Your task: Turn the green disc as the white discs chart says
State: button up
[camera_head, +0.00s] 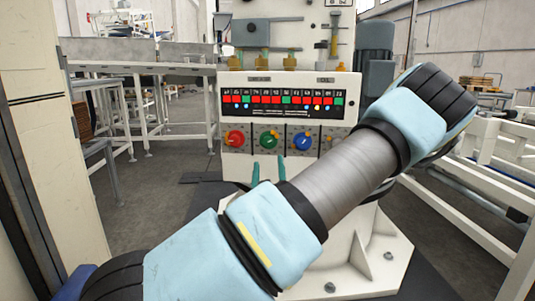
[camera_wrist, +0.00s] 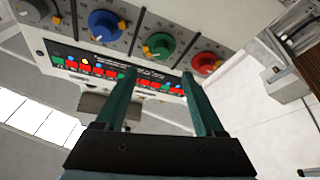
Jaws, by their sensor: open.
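The green disc (camera_head: 268,139) is on the grey control panel, between the red disc (camera_head: 235,139) and the blue disc (camera_head: 302,140). Its yellow pointer seems to lean to the upper right in the head view. In the wrist view, which is upside down, the green disc (camera_wrist: 168,43) lies beyond my fingertips. My gripper (camera_head: 268,164) is below the green disc, open and empty. Its fingers (camera_wrist: 159,73) stand apart and do not touch the disc. A white-grey disc (camera_wrist: 34,9) is at the wrist view's top left; my arm mostly hides it in the head view.
Above the discs is a black chart strip (camera_head: 282,99) with red and green cells and small coloured dots; its lettering is too small to read. Brass fittings (camera_head: 262,61) sit above it. White rails (camera_head: 490,180) stand at the right, a conveyor (camera_head: 140,55) at the left.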

aim_at(267, 142)
jog(key=x, duration=0.9)
jog(key=shift+w+r, duration=0.1)
jog(key=shift+w, duration=0.15)
grip_shut()
